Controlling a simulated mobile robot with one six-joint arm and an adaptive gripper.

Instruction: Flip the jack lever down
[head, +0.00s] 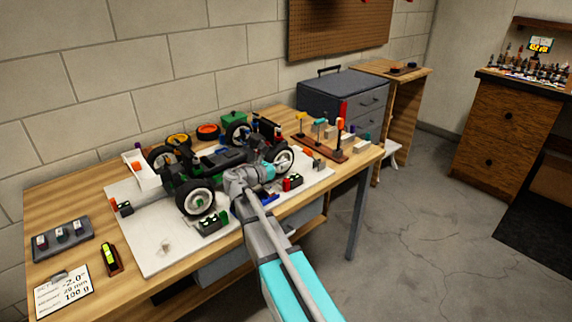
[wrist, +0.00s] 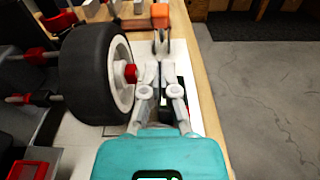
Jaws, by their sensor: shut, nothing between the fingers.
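The RC car (head: 225,160) sits on a white board on the workbench. An orange-tipped piece (head: 309,154) stands just right of its right wheel; it may be the jack lever, but I cannot tell for sure. An orange block (wrist: 160,14) shows at the top of the wrist view, just beyond my fingertips. My gripper (wrist: 160,44) is shut and empty, and points along the outer side of a black tyre with a white rim (wrist: 95,75). In the head view my arm hides part of the car's near side, and the fingertips are hard to make out.
The white board (head: 150,245) carries small dark blocks near the wheels. A wooden rack with upright tools (head: 325,145) stands to the right. A grey toolbox (head: 342,95) is behind it. The bench's right edge and open floor (wrist: 255,90) lie beside my gripper.

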